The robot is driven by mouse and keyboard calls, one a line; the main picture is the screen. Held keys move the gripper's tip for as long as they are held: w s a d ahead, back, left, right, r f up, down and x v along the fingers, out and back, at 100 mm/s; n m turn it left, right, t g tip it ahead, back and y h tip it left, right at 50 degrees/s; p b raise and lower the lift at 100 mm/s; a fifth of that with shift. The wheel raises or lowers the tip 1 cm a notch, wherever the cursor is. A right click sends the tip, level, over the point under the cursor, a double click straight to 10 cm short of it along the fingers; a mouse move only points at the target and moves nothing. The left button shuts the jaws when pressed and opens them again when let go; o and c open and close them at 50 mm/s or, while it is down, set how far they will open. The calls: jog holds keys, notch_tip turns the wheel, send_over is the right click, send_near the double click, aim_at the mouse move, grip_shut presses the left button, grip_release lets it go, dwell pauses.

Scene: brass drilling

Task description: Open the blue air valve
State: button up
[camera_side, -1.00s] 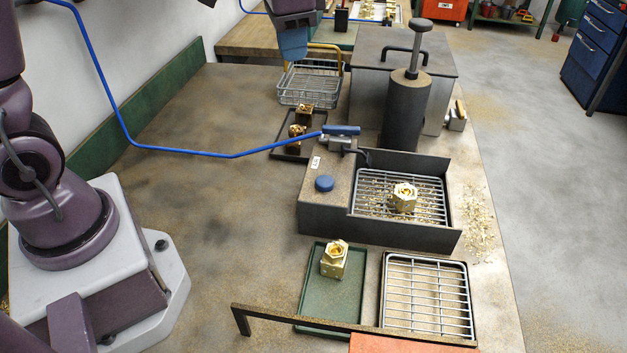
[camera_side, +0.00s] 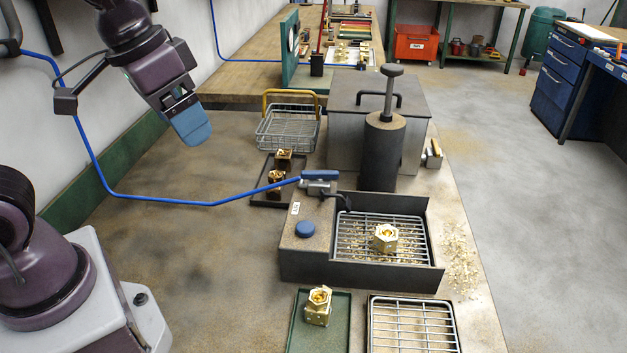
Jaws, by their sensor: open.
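The blue air valve (camera_side: 319,175) sits at the back left corner of the dark blow-off box. Its blue lever lies left to right in the picture, above a small grey body. The blue hose (camera_side: 190,204) runs into it from the left, and a dark nozzle bends away to its right. My gripper (camera_side: 192,129) hangs in the air to the upper left of the valve, well apart from it, pointing down and slightly right. It is open and empty. Its blue fingers overlap from this side, so the gap between them is hidden.
The dark box (camera_side: 300,262) has a blue button (camera_side: 306,229) and a grid with a brass part (camera_side: 386,238). A wire basket (camera_side: 287,128), a dark tray with brass parts and a tall dark cylinder (camera_side: 384,155) stand behind. The bench left of the box is clear beneath the hose.

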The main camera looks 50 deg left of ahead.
jog(key=shift+o, duration=0.9)
jog(key=w+f+n+g, duration=0.2)
jog(key=w, duration=0.7)
jog(key=shift+a+f, duration=0.2)
jog(key=shift+a, duration=0.2)
jog(key=n+g, duration=0.2)
jog(key=n, duration=0.6)
send_over(320, 171)
notch_tip(320, 171, down, 5)
notch_tip(320, 171, down, 13)
jog(key=shift+r, duration=0.2)
